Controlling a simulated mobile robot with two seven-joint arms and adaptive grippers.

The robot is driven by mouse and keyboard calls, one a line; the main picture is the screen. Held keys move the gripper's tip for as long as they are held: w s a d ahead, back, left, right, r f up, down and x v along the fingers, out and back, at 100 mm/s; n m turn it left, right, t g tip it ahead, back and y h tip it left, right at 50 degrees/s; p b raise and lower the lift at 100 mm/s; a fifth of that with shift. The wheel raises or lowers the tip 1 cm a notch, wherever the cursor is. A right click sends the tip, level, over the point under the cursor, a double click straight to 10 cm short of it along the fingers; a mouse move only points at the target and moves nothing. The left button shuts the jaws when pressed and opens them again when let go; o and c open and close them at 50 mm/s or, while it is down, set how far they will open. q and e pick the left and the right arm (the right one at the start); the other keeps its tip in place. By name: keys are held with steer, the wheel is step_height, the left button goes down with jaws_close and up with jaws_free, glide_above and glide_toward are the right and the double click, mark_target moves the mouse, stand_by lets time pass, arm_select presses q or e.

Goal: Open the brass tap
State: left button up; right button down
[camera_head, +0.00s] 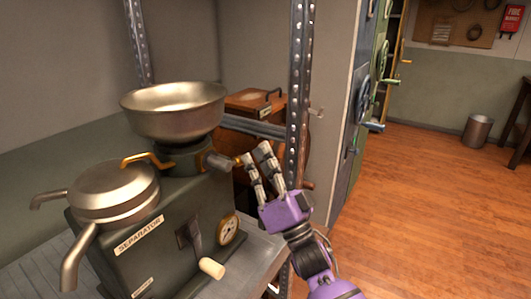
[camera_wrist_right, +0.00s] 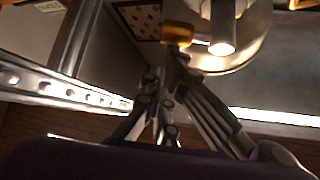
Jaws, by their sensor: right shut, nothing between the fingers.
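A grey-green separator machine (camera_head: 165,245) carries a wide metal bowl (camera_head: 172,110). Below the bowl, a dark cylinder (camera_head: 217,162) points right and has a small brass-coloured end (camera_head: 238,161). A brass-coloured curved piece (camera_head: 147,159) sits at the left under the bowl; I cannot tell for sure which brass part is the tap. My right gripper (camera_head: 256,151) is shut and empty, just right of the brass end. In the right wrist view, its fingertips (camera_wrist_right: 176,58) are just below a brass piece (camera_wrist_right: 178,34), partly covering it; contact is unclear. My left gripper is out of view.
A perforated metal post (camera_head: 300,90) stands close behind my right gripper. A wooden box (camera_head: 253,100) is on the shelf behind. The separator has a lid with spouts (camera_head: 115,190), a gauge (camera_head: 228,231) and a crank handle (camera_head: 211,268). Open floor (camera_head: 430,220) lies to the right.

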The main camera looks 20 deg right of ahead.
arm_select(q)
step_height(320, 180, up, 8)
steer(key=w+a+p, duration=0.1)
steer(key=p, duration=0.6)
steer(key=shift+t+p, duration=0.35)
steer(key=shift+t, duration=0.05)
arm_select(e)
steer(key=shift+s+a+f+m+g+h, duration=0.3)
steer(key=shift+f+m+h, duration=0.45)
steer(key=shift+m+h, duration=0.85)
steer(key=shift+w+a+f+m+g+h, duration=0.15)
steer(key=shift+f+m+g+h, duration=0.45)
steer(key=shift+m+h, duration=1)
steer(key=shift+s+a+f+m+g+h, duration=0.25)
steer(key=shift+f+m+h, duration=0.75)
steer(key=shift+m, duration=1.1)
steer(key=shift+r, duration=0.1)
